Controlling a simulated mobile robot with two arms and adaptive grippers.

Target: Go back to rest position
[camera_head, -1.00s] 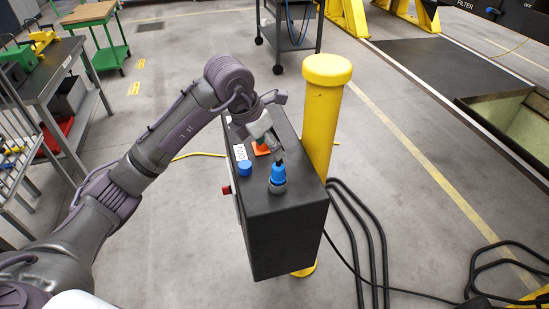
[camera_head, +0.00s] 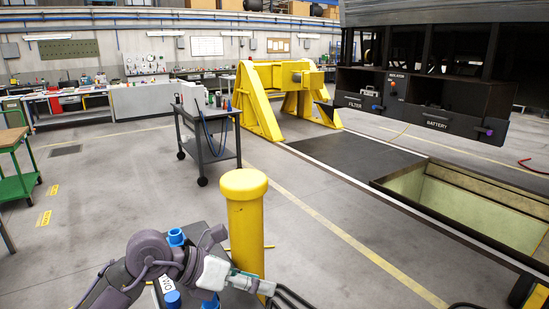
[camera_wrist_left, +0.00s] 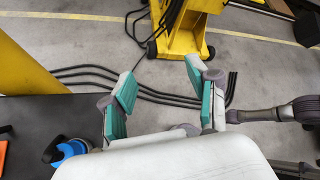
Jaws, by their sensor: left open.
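My left gripper (camera_head: 256,284) shows at the bottom of the head view, in front of the yellow post. In the left wrist view the same gripper (camera_wrist_left: 163,88) has its two teal-padded fingers spread, with only floor and dark cables between them. The dark control box (camera_head: 205,237) is partly hidden behind my left arm in the head view. Blue parts (camera_head: 176,237) show on its top. In the left wrist view the box top (camera_wrist_left: 40,112) lies to the left of the fingers, apart from them. My right gripper does not show clearly in either view.
The yellow post (camera_head: 246,218) stands close beside my left gripper. A dark cart (camera_head: 213,150) and a yellow lifting stand (camera_head: 262,105) are farther back. An open floor pit (camera_head: 455,195) lies at right. Black cables (camera_wrist_left: 80,72) run over the floor.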

